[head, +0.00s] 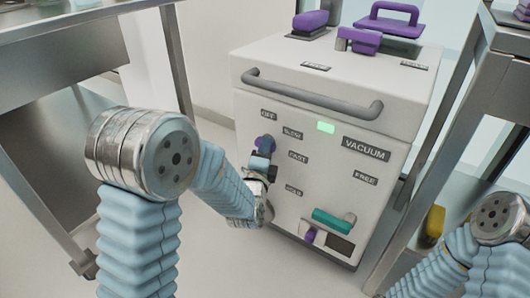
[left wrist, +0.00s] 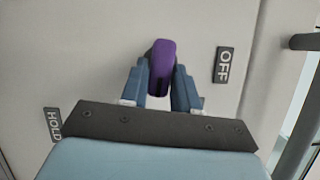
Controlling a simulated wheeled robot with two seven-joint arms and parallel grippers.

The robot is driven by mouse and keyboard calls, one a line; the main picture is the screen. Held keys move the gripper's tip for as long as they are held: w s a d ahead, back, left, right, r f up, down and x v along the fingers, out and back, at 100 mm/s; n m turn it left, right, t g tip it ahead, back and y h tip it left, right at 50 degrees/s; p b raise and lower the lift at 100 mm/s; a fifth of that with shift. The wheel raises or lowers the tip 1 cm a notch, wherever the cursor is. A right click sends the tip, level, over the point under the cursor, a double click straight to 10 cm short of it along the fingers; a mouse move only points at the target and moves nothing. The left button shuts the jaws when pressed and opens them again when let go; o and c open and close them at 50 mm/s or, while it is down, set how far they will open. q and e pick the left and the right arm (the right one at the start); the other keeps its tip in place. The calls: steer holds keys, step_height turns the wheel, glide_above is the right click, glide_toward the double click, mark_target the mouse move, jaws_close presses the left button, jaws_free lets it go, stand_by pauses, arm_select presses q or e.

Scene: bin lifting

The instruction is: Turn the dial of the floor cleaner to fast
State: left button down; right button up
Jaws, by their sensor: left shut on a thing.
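The floor cleaner (head: 305,150) is a white box-shaped machine with a grey handle bar and a lit green light on its front. Its purple dial (head: 265,143) is at the upper left of the front panel, beside the labels OFF, SLOW and FAST. My left gripper (head: 262,162) is at the dial, partly hidden by its own wrist. In the left wrist view my blue fingers are shut on the purple dial (left wrist: 161,55), one on each side. The OFF label (left wrist: 222,65) is right of it. Which label the dial points to, I cannot tell. My right gripper is out of view.
A teal lever (head: 334,222) and a small purple knob (head: 310,236) are low on the panel. Purple handles (head: 388,20) stand on top. A metal table (head: 55,60) is at left and a metal rack (head: 450,110) at right, with a yellow object (head: 433,224) on it.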

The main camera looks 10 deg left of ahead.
arm_select(q)
steer(key=shift+f+m, duration=0.1)
steer(key=shift+m, duration=0.3)
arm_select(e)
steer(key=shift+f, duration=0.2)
arm_select(q)
steer(key=c, duration=0.9)
jaws_free()
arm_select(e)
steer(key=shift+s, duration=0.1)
